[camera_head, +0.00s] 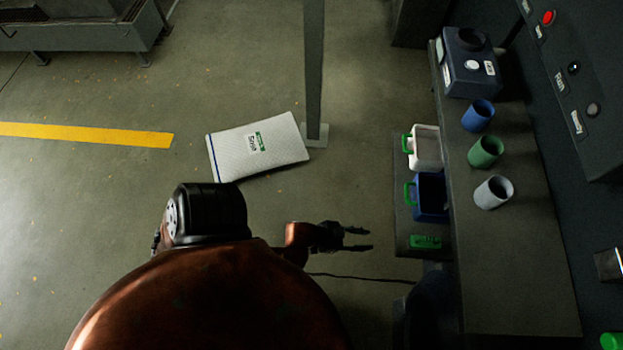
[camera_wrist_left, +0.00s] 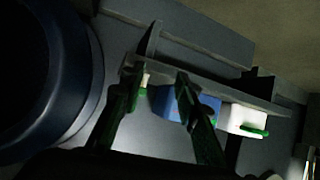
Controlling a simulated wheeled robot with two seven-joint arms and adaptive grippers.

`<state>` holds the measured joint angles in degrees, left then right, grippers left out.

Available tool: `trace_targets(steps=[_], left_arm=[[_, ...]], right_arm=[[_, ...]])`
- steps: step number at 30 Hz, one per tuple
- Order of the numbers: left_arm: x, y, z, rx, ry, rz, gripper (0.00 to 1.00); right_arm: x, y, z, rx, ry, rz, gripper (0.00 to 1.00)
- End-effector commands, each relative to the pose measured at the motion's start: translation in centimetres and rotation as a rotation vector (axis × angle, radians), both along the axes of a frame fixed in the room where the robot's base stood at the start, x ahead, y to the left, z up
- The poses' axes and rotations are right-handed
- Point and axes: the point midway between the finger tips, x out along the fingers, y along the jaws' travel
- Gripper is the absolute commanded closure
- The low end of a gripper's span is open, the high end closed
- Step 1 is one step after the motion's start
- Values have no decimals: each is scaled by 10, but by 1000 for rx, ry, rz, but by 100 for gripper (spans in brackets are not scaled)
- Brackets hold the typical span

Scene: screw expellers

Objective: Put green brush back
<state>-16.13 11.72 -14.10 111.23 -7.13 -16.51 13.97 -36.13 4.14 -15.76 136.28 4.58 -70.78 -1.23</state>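A small green object with darker markings, which looks like the green brush (camera_head: 426,242), lies at the near end of a low grey shelf (camera_head: 403,222). In the left wrist view a pale and green bit of it (camera_wrist_left: 144,80) shows beside the left finger, partly hidden. My left gripper (camera_head: 357,239) is open and empty, to the left of the brush and apart from it, with its fingers pointing at the shelf. Its two fingers also show in the left wrist view (camera_wrist_left: 155,95). My right gripper is not in view.
A blue box (camera_head: 432,195) and a white box (camera_head: 428,147), both with green handles, stand on the shelf beyond the brush. Blue, green (camera_head: 486,151) and grey cups stand on the higher bench. A large dark round body (camera_wrist_left: 45,80) fills the left wrist view's left side.

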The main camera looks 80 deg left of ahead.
Motion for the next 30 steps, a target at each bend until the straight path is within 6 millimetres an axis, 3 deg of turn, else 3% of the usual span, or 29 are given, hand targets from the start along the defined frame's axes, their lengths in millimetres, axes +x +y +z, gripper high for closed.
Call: trace_targets(steps=[1, 6, 9, 12, 15, 18, 30], left_arm=[[-32, 2, -9, 4, 104, 28, 70], [-141, -3, -27, 10, 460, 52, 70], [-197, -11, -24, 1, 625, 35, 70], [-235, -18, -17, -9, 736, 13, 70], [-256, -24, -13, -16, 799, -3, 70], [-264, -26, -11, -19, 821, -9, 70], [-263, -25, -11, -18, 821, -9, 70]], right_arm=[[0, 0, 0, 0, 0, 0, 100], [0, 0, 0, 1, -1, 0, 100], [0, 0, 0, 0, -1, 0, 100], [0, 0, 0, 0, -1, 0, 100], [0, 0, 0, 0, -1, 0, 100], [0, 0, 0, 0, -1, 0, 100], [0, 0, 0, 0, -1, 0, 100]])
